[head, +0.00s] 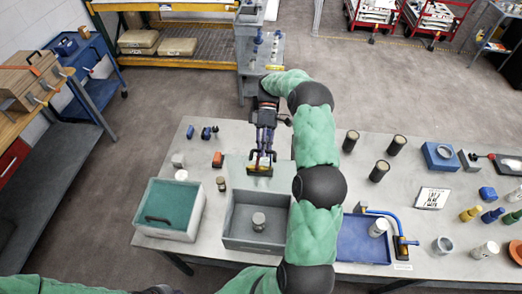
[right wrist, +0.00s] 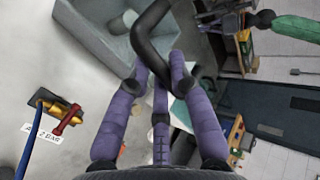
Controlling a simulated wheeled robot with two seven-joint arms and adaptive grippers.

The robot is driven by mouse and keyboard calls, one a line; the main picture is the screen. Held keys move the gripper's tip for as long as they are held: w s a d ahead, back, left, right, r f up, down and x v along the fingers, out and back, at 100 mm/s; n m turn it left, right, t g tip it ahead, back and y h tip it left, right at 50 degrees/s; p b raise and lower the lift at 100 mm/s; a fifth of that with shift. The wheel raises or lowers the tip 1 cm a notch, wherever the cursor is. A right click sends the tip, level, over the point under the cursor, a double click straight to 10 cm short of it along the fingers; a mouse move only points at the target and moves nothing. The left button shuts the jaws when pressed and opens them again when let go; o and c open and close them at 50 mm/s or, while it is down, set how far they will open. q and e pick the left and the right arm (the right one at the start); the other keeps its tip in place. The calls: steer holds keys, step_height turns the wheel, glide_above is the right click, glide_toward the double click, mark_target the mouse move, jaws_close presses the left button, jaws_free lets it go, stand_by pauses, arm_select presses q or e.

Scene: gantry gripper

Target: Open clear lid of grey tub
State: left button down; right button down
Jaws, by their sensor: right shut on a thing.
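The grey tub (head: 232,236) stands open-topped on the table with a metal can (head: 258,222) inside. It also shows in the right wrist view (right wrist: 90,50). Its clear lid (head: 234,172) appears as a pale see-through panel raised at the tub's far side, partly covered by my right gripper. My right gripper (head: 262,158) is beyond the tub, shut on the lid's dark handle; the curved black handle (right wrist: 152,40) is between its purple fingers in the right wrist view. My left arm shows at the head view's bottom left; its jaws are not clear.
A second tub (head: 170,236) with a teal top and black handle stands left of the grey tub. A blue tray (head: 358,250) lies to the right, behind my right arm. Several dark cylinders (head: 379,171) stand farther right. Small items dot the table's far left.

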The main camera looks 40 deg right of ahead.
steer(key=d+f+p, duration=0.1)
steer(key=w+d+f+g+y+p, duration=0.1)
steer(key=p, duration=0.1)
steer(key=shift+w+f, duration=0.2)
steer(key=shift+w, duration=0.05)
steer(key=shift+g, duration=0.3)
stand_by(0.4)
steer(key=c, duration=1.3)
jaws_free()
steer(key=shift+o, duration=0.9)
steer(key=shift+w+d, duration=0.1)
steer(key=shift+w+d+r, duration=0.1)
steer(key=shift+d, duration=0.05)
